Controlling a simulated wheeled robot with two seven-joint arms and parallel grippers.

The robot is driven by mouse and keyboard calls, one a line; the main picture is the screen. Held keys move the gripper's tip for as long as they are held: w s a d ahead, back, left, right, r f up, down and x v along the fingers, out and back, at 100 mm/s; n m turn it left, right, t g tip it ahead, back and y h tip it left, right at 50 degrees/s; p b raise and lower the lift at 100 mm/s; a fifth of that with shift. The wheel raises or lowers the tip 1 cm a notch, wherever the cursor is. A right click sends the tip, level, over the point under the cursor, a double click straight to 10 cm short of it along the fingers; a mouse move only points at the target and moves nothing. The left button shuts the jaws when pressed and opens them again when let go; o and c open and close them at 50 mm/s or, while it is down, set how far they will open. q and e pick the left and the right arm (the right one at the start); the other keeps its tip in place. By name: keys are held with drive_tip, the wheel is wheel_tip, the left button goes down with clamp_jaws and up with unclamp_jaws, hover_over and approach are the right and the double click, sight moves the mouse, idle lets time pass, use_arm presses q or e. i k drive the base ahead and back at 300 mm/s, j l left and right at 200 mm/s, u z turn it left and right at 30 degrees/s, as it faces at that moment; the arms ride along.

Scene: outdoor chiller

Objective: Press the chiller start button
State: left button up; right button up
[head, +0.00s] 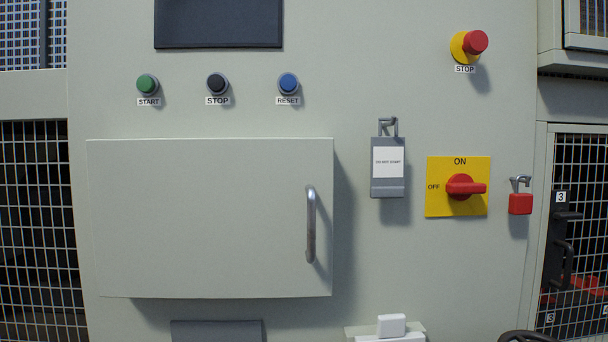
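The green start button (147,84) is at the upper left of the grey panel (360,270), above a label reading START (149,102). It stands out from the panel in a grey collar, and nothing covers it. To its right are a black stop button (217,84) and a blue reset button (288,83), each labelled. A tag reading DO NOT START (388,162) hangs from a hook. A red rotary switch (465,187) on a yellow ON/OFF plate (437,205) has its handle lying horizontal. Neither of my grippers shows.
A closed cabinet door (200,220) with a metal handle (311,225) juts out below the buttons. A red emergency stop (474,42) is at upper right. A red padlock (520,203) hangs beside the switch. White blocks (391,326) sit at the bottom. Mesh (35,220) flanks the panel.

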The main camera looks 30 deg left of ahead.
sight(146, 84)
drive_tip(key=u, duration=1.9)
